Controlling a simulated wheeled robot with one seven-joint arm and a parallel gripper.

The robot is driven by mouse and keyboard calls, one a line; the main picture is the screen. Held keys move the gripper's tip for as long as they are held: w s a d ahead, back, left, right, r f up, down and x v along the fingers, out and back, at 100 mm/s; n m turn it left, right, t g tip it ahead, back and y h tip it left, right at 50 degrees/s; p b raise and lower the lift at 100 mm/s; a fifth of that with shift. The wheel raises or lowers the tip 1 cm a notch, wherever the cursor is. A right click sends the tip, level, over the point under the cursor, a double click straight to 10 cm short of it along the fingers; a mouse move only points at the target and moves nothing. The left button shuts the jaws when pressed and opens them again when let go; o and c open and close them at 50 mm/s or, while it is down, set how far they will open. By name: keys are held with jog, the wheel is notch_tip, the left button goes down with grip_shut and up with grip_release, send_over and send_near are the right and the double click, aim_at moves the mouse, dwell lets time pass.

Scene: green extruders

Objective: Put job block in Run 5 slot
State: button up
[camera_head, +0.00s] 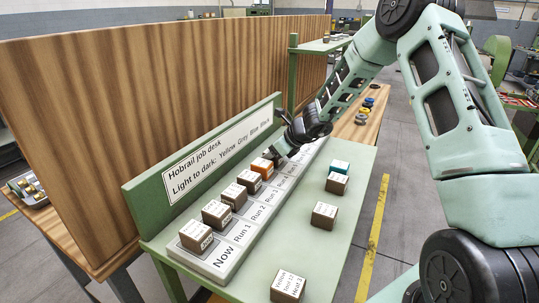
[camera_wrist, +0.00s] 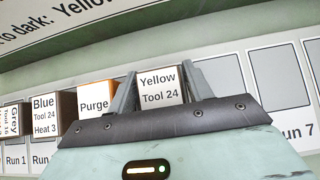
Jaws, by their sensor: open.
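My gripper (camera_head: 281,153) is low over the job rail (camera_head: 222,258), just beyond the orange-topped Purge block (camera_head: 262,168). In the wrist view my gripper (camera_wrist: 159,70) is open, its two fingers on either side of a block labelled Yellow, Tool 24 (camera_wrist: 158,86). That block stands upright beside the Purge block (camera_wrist: 95,94), in line with the row. Its base and the slot label under it are hidden by my gripper, so I cannot read its slot. In the head view the block is hidden behind my gripper.
Several brown blocks (camera_head: 216,214) fill the rail's near end. Empty slots (camera_wrist: 218,74) lie right of my gripper in the wrist view. Loose blocks stand on the desk: a teal-topped one (camera_head: 341,166) and brown ones (camera_head: 324,215). The desk's sign board (camera_head: 222,143) rises behind the rail.

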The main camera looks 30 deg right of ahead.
jog(key=v, duration=1.2)
jog(key=s+a+r+n+g, duration=0.1)
jog(key=s+a+n+g, duration=0.1)
jog(key=s+a+n, duration=0.5)
jog(key=s+a+r+n+g, duration=0.15)
jog(key=s+a+n, duration=0.3)
jog(key=a, duration=0.55)
jog(key=s+a+n+g, duration=0.3)
jog(key=s+a+n, duration=0.2)
jog(key=a+n, duration=0.25)
jog(key=s+a+n+h, duration=0.1)
jog(key=s+n+h, duration=0.1)
jog(key=s+n, duration=0.7)
jog(key=s+a+n+g+h, duration=0.1)
jog(key=s+a+n+h, duration=0.1)
jog(key=s+n, duration=0.7)
jog(key=shift+s+f, duration=0.15)
jog(key=shift+s, duration=0.25)
